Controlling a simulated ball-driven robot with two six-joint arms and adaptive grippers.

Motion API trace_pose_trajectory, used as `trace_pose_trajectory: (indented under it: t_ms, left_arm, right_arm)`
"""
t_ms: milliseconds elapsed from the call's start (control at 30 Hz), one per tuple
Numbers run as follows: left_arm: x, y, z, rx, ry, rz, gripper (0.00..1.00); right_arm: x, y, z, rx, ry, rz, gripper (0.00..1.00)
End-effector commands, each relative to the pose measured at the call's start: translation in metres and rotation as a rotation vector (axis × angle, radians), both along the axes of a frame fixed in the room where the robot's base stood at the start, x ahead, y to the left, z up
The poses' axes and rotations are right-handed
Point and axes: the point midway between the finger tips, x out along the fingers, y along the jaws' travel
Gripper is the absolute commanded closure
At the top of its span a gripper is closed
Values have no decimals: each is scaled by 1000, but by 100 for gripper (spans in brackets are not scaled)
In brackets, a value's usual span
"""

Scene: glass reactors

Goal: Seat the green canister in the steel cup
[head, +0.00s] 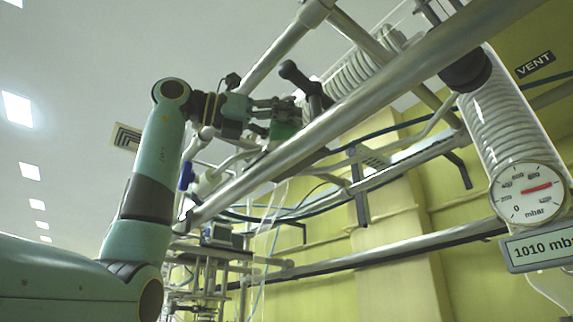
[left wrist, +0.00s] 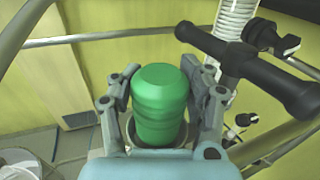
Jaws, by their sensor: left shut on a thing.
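The green canister (left wrist: 160,103) stands between the two fingers of my left gripper (left wrist: 161,92) in the left wrist view. The fingers are shut on its sides. A grey round rim (left wrist: 129,131), which looks like the steel cup, shows around the canister's lower end. I cannot tell how deep the canister sits in it or whether they touch. In the head view my left gripper (head: 274,112) is up by the pipe frame, and the canister (head: 284,130) shows as a small green patch beneath the fingers. The cup is hidden there. My right gripper is in neither view.
A thick steel pipe (head: 330,118) runs diagonally close beside the gripper. A black T-shaped handle (left wrist: 246,65) is near the right finger. A coiled glass column (head: 505,115) with a pressure gauge (head: 530,193) stands at the right.

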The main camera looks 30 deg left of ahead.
Motion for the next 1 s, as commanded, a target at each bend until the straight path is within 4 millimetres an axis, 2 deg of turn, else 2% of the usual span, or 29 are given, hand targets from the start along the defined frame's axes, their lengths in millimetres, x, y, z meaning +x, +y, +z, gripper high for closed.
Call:
trace_pose_trajectory:
  t_ms: [1000]
  left_arm:
    - [0,0,-10,-1,-1,0,88]
  right_arm:
    - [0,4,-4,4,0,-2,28]
